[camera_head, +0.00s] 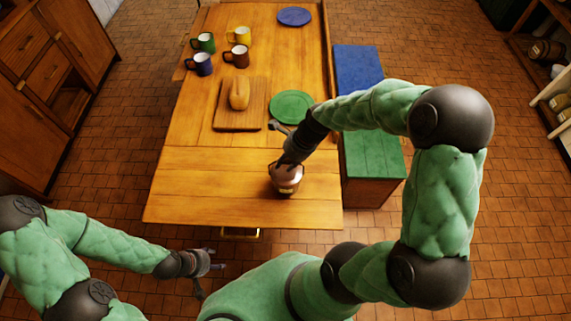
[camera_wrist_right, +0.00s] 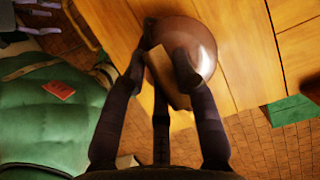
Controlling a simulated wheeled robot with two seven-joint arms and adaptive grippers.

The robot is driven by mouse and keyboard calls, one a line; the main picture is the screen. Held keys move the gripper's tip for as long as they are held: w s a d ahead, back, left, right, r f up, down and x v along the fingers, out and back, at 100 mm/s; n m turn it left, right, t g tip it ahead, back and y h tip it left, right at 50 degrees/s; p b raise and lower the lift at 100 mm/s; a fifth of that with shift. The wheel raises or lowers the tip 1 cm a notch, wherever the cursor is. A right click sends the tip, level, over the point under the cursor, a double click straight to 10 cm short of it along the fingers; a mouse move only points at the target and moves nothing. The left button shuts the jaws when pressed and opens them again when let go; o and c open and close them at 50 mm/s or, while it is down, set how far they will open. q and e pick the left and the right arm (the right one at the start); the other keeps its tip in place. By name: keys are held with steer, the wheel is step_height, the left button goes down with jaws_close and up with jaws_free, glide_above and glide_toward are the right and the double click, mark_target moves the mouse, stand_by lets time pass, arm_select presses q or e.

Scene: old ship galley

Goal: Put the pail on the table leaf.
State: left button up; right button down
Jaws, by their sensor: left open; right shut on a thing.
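The pail (camera_head: 287,182) is a small copper-brown vessel with a pale patch on its side. In the head view it appears over the front section of the wooden table, the table leaf (camera_head: 195,190). I cannot tell whether its bottom touches the leaf. My right gripper (camera_head: 282,167) is shut on the pail from above and hides part of it. In the right wrist view the pail (camera_wrist_right: 205,38) is between the fingers, with wood planks behind it. My left gripper (camera_head: 212,271) is open and empty, low in front of the table's front edge.
Behind the leaf are a green plate (camera_head: 291,107), a cutting board (camera_head: 230,119) with a loaf (camera_head: 239,94), several mugs and a blue plate (camera_head: 294,16). The leaf's left half is clear.

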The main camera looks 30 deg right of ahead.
steer(key=shift+w+f, duration=0.1)
steer(key=shift+f, duration=0.35)
steer(key=c, duration=1.4)
jaws_free()
steer(key=shift+f, duration=0.15)
steer(key=o, duration=0.4)
steer(key=shift+o, duration=0.2)
steer(key=p+v, duration=0.3)
steer(key=v, duration=0.9)
